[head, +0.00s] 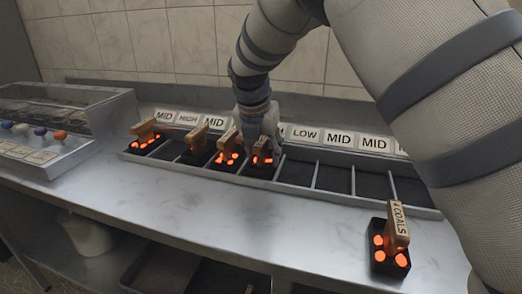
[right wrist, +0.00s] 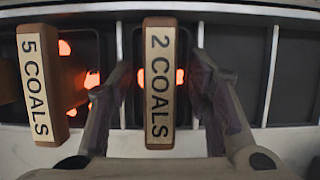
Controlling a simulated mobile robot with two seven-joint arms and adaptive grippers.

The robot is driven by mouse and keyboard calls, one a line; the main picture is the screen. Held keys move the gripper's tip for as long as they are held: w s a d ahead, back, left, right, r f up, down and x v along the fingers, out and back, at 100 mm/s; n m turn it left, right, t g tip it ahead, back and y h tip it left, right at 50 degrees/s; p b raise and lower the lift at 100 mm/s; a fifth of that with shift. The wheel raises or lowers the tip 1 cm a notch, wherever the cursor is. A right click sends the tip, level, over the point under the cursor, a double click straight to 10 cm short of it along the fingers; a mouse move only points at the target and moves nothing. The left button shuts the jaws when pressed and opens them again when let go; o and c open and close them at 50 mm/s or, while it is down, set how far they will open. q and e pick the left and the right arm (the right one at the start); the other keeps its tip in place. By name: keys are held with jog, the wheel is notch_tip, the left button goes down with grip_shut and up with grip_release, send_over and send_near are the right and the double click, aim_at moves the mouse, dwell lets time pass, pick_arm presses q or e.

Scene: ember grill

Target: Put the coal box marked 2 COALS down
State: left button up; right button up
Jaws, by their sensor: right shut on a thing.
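The coal box marked 2 COALS (right wrist: 159,90) has a wooden handle and glowing coals in a dark base. In the head view the box (head: 262,161) is at a compartment of the long metal rack (head: 312,198), right of the other filled compartments. My right gripper (head: 260,138) reaches down onto it from above. In the right wrist view my gripper's fingers (right wrist: 160,82) stand on both sides of the handle, shut on the box. The box appears level and between two dividers; whether its base touches the rack floor cannot be told. My left gripper is not in view.
The box marked 5 COALS (right wrist: 42,85) sits in the compartment immediately left. More coal boxes (head: 148,137) fill compartments farther left. Compartments to the right are empty. A 4 COALS box (head: 390,245) stands on the counter (head: 300,230) at front right. A glass-sided case (head: 70,125) is at left.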

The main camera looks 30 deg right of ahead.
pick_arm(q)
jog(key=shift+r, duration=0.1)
pick_arm(e)
jog(key=shift+r, duration=0.1)
jog(key=o, duration=1.5)
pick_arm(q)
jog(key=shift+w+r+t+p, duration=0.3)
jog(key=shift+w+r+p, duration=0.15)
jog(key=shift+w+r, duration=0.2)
pick_arm(e)
jog(key=v, duration=1.2)
jog(key=shift+r, duration=0.1)
